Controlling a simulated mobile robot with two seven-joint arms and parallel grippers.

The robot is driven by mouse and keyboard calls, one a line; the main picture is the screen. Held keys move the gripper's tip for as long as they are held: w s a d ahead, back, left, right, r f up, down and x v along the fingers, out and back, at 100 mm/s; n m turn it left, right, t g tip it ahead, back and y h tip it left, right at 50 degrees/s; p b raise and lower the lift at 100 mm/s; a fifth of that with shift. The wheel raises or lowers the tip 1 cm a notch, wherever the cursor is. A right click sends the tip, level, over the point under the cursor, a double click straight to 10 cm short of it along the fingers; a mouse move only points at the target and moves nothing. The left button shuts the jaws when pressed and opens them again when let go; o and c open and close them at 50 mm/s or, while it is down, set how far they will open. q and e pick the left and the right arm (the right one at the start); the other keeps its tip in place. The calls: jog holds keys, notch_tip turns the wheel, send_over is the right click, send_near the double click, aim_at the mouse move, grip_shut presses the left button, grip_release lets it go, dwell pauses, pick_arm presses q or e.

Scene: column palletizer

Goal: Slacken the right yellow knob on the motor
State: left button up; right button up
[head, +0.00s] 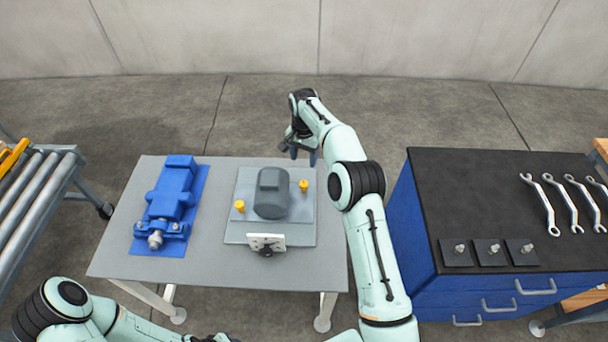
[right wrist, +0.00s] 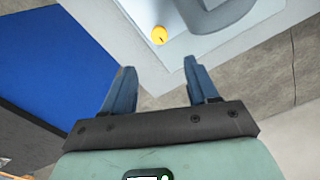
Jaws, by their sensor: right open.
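The grey motor (head: 271,192) sits on a light grey plate (head: 240,226) on the table. The right yellow knob (head: 304,185) stands on the plate to the right of the motor, and a left yellow knob (head: 239,206) stands to its left. My right gripper (head: 303,158) is open and empty at the table's far edge, beyond the right knob and apart from it. In the right wrist view a yellow knob (right wrist: 159,35) lies ahead of the open fingers (right wrist: 160,70), beside the grey motor (right wrist: 222,14). My left gripper (head: 215,338) barely shows at the bottom edge.
A blue machine part (head: 170,198) lies on a blue plate at the table's left. A white bracket (head: 266,241) stands at the plate's front. A blue cabinet (head: 408,205) with wrenches (head: 541,203) on its black top is at right. A roller conveyor (head: 35,195) is at left.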

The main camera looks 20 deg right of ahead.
aim_at(304, 183)
notch_tip(304, 183, down, 13)
jog(key=shift+s+r, duration=0.1)
jog(key=shift+r, duration=0.1)
jog(key=shift+c, duration=0.3)
jog(key=c, duration=1)
